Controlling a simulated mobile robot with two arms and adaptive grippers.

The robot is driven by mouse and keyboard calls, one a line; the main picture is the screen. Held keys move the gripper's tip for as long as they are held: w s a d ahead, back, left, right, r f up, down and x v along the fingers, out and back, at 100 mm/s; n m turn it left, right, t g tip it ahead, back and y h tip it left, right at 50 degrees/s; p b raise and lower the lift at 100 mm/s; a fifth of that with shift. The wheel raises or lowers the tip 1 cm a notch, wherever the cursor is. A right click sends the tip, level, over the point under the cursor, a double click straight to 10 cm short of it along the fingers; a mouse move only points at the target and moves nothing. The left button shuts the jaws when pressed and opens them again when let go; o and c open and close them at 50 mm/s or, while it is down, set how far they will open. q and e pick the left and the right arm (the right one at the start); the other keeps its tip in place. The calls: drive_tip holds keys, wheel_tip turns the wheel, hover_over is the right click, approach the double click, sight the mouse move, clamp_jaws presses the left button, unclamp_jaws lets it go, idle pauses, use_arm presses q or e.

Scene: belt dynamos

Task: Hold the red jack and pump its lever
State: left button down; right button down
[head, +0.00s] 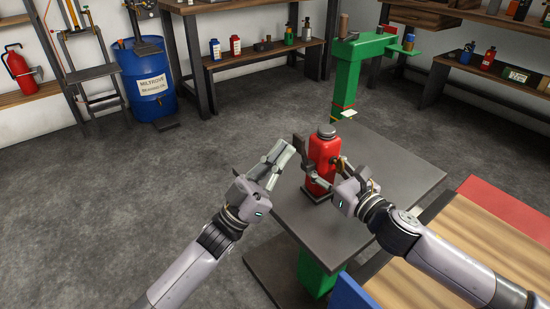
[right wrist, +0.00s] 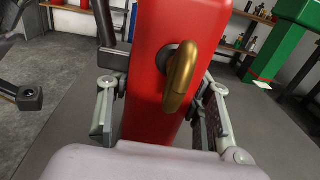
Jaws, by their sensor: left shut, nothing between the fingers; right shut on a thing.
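The red jack (head: 322,158) stands upright on a dark grey worktop (head: 385,165). It has a grey cap, a dark base and a brass hook-shaped part (right wrist: 181,75) on the side facing my right wrist. A dark lever-like bar (head: 299,148) rises at its left side. My right gripper (head: 328,178) is shut on the jack's body; in the right wrist view its fingers (right wrist: 160,118) flank the red body. My left gripper (head: 290,150) is shut and empty, just left of the dark bar. I cannot tell if it touches the bar.
The worktop rests on a green column (head: 318,275). A green machine post (head: 345,85) stands behind it. A wooden bench top (head: 460,265) and a red panel (head: 500,210) lie at right. A blue drum (head: 150,88) and shelves stand at the back. Floor at left is clear.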

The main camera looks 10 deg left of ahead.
use_arm(q)
drive_tip(key=x, duration=0.3)
drive_tip(key=shift+w+d, duration=0.2)
drive_tip(key=shift+d, duration=0.05)
drive_tip(key=s+a+f, duration=0.3)
drive_tip(key=s+a, duration=0.5)
drive_tip(key=a, duration=0.1)
drive_tip(key=shift+a+f, duration=0.3)
drive_tip(key=shift+f, duration=0.05)
drive_tip(key=shift+s, duration=0.1)
idle(0.3)
drive_tip(key=f, duration=0.3)
drive_tip(key=s+a+f, duration=0.1)
drive_tip(key=f, duration=0.1)
drive_tip(key=shift+f, duration=0.25)
